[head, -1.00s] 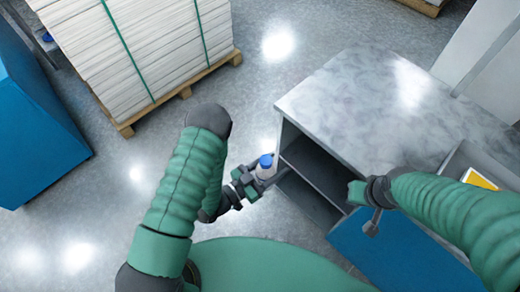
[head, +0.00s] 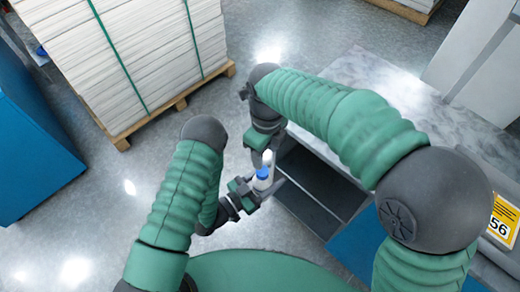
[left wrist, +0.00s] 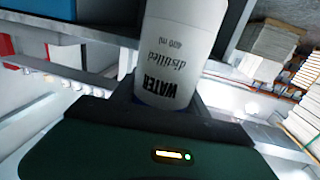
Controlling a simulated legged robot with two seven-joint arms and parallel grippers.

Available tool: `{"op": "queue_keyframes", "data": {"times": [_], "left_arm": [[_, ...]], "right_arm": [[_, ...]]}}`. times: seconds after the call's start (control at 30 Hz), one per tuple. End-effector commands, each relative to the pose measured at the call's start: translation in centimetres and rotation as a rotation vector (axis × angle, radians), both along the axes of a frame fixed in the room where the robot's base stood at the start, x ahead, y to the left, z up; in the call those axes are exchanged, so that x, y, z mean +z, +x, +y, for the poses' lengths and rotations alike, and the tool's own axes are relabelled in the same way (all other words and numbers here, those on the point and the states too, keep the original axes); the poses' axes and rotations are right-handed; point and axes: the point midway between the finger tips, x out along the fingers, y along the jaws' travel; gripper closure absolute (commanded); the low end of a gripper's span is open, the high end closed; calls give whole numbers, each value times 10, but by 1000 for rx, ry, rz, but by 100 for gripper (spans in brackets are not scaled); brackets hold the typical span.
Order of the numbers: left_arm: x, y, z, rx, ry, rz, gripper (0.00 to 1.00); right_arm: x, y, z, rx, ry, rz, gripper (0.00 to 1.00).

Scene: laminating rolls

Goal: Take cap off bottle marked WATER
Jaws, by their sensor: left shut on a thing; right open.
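My right gripper (head: 266,157) is open and comes down from above, close to the cap.
A grey-topped cabinet (head: 365,75) with open dark shelves stands right of the bottle, partly behind my right arm. A strapped paper stack on a pallet (head: 130,60) is at the upper left. A blue cabinet (head: 35,140) stands at far left. Floor between is clear.

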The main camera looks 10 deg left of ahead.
Motion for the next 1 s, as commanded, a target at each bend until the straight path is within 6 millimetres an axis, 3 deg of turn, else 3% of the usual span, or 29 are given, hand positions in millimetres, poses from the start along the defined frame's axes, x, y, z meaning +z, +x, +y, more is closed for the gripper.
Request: {"op": "queue_keyframes", "data": {"times": [0.1, 0.23, 0.6, 0.93, 1.0], "left_arm": [[1, 0, 0, 0, -1, -1, 100], [1, 0, 0, 0, -1, -1, 100], [1, 0, 0, 0, -1, -1, 100], [1, 0, 0, 0, -1, -1, 100], [1, 0, 0, 0, -1, -1, 100]], "right_arm": [[3, -2, 12, -97, -3, 9, 49], [-5, -3, 15, -126, -6, 12, 49], [-68, -3, 14, -126, -5, 11, 49], [-75, -3, 14, -125, -3, 9, 49], [-75, -3, 14, -125, -4, 9, 57]]}}
